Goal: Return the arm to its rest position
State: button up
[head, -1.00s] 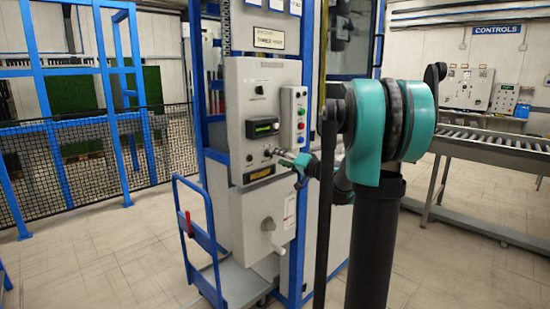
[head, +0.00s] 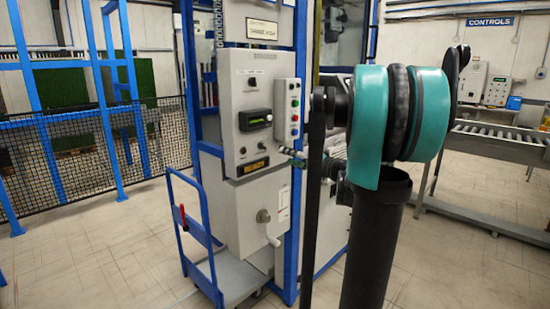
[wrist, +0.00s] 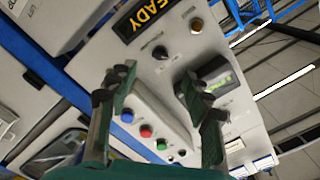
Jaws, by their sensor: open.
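My gripper (wrist: 157,88) is open and empty in the wrist view, its two green-and-dark fingers apart in front of the control box (wrist: 220,45). In the head view my gripper (head: 285,151) is small, beside the right side of the control box (head: 237,107), mostly end-on. My teal and black arm covers much of the right middle of the head view and hides part of what is behind it. Whether the fingertips touch the box cannot be told.
The box carries a lit green display (head: 255,120), a column of buttons (head: 294,112) and a black knob (wrist: 160,53). A blue trolley (head: 205,250) stands below. A mesh fence (head: 80,155) is at left, a roller conveyor (head: 500,138) at right. Floor at left is open.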

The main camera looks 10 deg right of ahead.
jog(key=s+a+f+n+g+h, duration=0.1)
jog(key=s+a+f+g+h, duration=0.15)
jog(key=s+a+f, duration=0.4)
jog(key=s+a+f+n+g+h, duration=0.1)
jog(key=s+a+f+g, duration=0.25)
jog(key=s+f, duration=0.6)
jog(key=s+d+f+g+h, duration=0.2)
jog(key=s+d+f+h, duration=0.1)
jog(key=s+f, duration=0.4)
jog(key=s+d+f+g+h, duration=0.2)
jog(key=s+d+f+h, duration=0.2)
jog(key=s+f, duration=0.3)
jog(key=shift+s+d+n, duration=0.2)
jog(key=shift+s+n, duration=0.1)
jog(key=shift+s, duration=0.25)
jog(key=shift+r, duration=0.1)
